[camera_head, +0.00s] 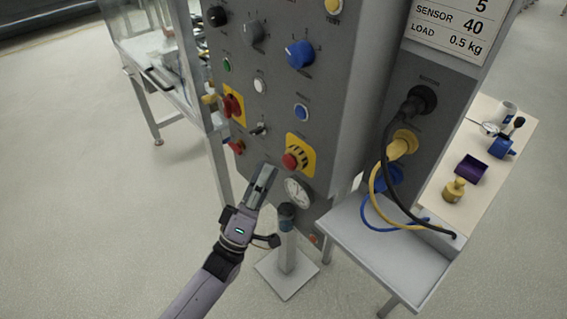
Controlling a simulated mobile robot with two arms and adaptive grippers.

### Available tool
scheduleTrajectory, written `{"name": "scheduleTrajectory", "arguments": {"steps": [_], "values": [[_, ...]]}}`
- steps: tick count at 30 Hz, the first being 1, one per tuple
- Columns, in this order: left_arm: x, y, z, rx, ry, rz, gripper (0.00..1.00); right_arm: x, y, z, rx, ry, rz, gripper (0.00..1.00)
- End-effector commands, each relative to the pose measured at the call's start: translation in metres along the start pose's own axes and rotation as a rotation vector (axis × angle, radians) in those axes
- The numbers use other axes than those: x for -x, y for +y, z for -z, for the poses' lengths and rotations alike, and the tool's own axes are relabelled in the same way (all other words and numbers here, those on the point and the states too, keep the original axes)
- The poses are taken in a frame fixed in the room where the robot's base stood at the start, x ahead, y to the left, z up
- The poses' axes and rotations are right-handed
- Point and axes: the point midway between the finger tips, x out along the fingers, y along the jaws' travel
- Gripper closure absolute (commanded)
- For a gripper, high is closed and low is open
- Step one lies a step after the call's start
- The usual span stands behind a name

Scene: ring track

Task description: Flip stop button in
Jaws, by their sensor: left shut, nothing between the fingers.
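A grey control panel (262,85) stands in front of me. A red mushroom button (291,161) sits on a yellow plate (305,148) low on its front. A second red control (231,105), on another yellow plate, is at the panel's left edge. My left gripper (267,170) is shut and empty, pointing up at the lower panel. Its tips are just left of and below the red mushroom button, with a small gap in the picture; the depth between them is hard to judge. My right gripper is not in view.
A round gauge (297,192) is right of my left gripper. A grey post (287,245) stands below on a square foot. Black, yellow and blue cables (382,190) hang at the panel's right side over a metal shelf (385,250). Open floor lies at left.

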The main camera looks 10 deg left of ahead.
Motion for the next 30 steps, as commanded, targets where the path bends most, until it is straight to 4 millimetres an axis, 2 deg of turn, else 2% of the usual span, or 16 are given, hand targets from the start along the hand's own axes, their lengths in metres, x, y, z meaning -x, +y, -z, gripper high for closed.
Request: {"name": "scheduleTrajectory", "arguments": {"steps": [8, 21, 30], "values": [[0.002, 0.002, 0.002, 0.0, 0.0, 0.001, 1.0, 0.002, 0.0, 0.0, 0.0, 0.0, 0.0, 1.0], [0.031, 0.023, 0.023, 0.0, -0.001, 0.002, 1.0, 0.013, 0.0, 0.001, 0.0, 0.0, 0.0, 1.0], [0.035, 0.025, 0.026, 0.0, 0.0, 0.0, 1.0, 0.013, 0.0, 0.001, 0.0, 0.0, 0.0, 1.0]]}}
